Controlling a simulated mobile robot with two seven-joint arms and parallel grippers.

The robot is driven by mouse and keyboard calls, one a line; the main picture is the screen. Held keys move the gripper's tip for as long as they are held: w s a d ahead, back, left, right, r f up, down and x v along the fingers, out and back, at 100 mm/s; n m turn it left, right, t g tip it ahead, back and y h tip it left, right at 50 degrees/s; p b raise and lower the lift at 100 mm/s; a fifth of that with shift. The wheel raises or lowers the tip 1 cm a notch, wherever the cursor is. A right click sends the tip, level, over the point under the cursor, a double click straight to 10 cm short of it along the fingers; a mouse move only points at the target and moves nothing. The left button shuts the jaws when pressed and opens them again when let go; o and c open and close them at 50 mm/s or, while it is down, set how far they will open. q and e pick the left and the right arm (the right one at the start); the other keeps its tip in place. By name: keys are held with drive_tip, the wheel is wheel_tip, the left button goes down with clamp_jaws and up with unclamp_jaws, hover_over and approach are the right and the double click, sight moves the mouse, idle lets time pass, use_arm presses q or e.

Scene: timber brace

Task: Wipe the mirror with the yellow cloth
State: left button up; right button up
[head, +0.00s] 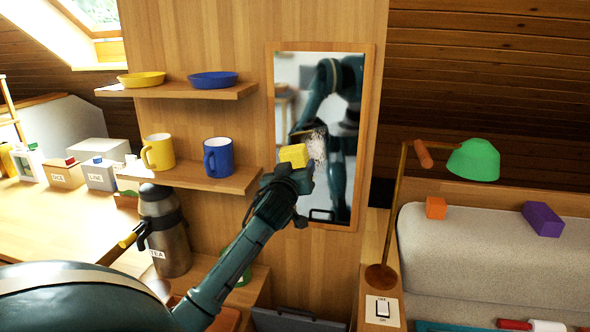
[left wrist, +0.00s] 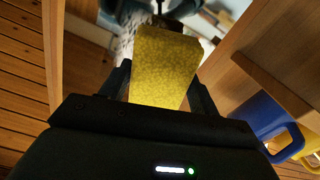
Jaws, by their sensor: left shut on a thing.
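The mirror (head: 345,90) hangs in a wooden frame on the wooden wall panel and reflects part of my own body. A grey speckled smudge (head: 318,148) shows on the mirror around its mid-height. My left gripper (head: 290,172) is shut on the yellow cloth (head: 295,155), a folded block, near the mirror's left edge. In the left wrist view the yellow cloth (left wrist: 160,65) sits between the fingers, with the smudge partly behind it. Whether the cloth touches the glass I cannot tell. My right gripper is not in view.
Left of the mirror, a shelf (head: 200,178) holds a yellow mug (head: 158,152) and a blue mug (head: 218,157), close to my left arm. An upper shelf (head: 180,92) holds two dishes. A flask (head: 163,230) stands below. A green lamp (head: 474,160) stands at right.

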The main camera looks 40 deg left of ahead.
sight(320, 158)
use_arm(q)
drive_tip(key=shift+w+a, duration=0.3)
drive_tip(key=shift+w, duration=0.25)
idle(0.9)
drive_tip(key=shift+b+x, duration=0.3)
drive_tip(key=shift+x, duration=1.4)
idle(2.6)
drive_tip(key=shift+d, duration=0.1)
drive_tip(key=shift+w+d, duration=0.6)
drive_tip(key=shift+d, duration=0.4)
drive_tip(key=shift+s+d, duration=0.1)
drive_tip(key=shift+w+d+b, duration=0.4)
drive_tip(key=shift+w+d, duration=0.25)
drive_tip(key=shift+d, duration=0.4)
